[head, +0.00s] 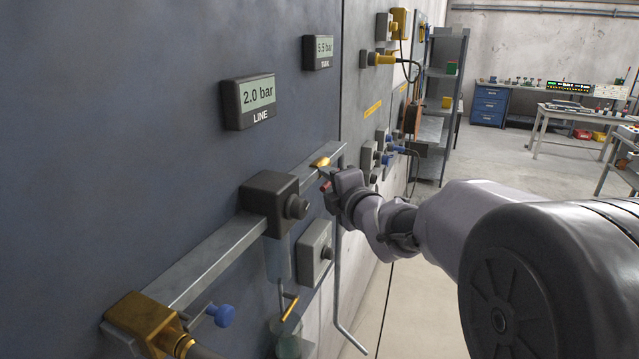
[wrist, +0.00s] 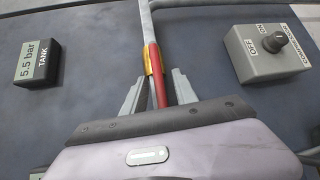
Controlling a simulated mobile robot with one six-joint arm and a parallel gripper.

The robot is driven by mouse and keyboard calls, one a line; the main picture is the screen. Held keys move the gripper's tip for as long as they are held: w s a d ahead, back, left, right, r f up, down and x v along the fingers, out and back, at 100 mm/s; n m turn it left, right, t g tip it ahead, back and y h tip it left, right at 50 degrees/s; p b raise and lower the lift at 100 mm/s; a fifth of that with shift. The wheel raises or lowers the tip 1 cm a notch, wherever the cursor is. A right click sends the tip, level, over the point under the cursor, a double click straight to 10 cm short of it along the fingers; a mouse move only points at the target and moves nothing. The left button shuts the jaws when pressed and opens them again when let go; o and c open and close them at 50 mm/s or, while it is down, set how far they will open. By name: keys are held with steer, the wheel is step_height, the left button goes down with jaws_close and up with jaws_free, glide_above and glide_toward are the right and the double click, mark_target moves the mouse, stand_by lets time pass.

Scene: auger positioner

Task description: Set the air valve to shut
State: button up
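The air valve is a brass body (head: 320,162) on a thin grey pipe along the wall rail, with a red lever (wrist: 157,80). In the wrist view the lever runs roughly in line with the grey pipe above it, and part of the brass body (wrist: 153,60) shows beside it. In the head view only a bit of red shows beside my gripper (head: 333,187). My gripper (wrist: 155,90) is open, with one finger on each side of the lever. The left finger is clearly apart from it; contact on the right cannot be told. The lever's near end is hidden behind my gripper body.
The LINE gauge (head: 248,102) reads 2.0 bar and the TANK gauge (head: 317,52) reads 5.5 bar. A black regulator box with a knob (head: 272,203) sits left of the valve. A grey switch box (wrist: 268,52) is at the right in the wrist view. Open floor lies right.

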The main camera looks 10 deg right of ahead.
jaws_close()
stand_by(1.4)
